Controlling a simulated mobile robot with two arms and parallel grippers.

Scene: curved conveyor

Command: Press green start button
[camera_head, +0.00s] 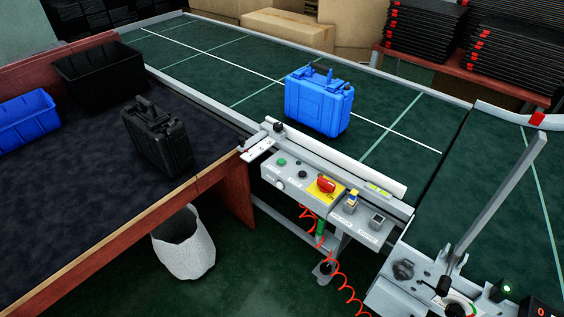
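A small green button (282,162) is on the grey control panel (267,172) at the front edge of the conveyor, near the middle of the view. A dark button (302,174) is to its right, and a red emergency-stop knob (326,184) stands on a yellow plate further right. Neither of my grippers is in view, and nothing covers the green button.
A blue case (318,103) stands on the green conveyor (215,75) behind the panel. A black case (157,137) stands on the dark-topped table (70,195) at left. A white bin (185,250) stands below. A grey post (497,200) rises at right.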

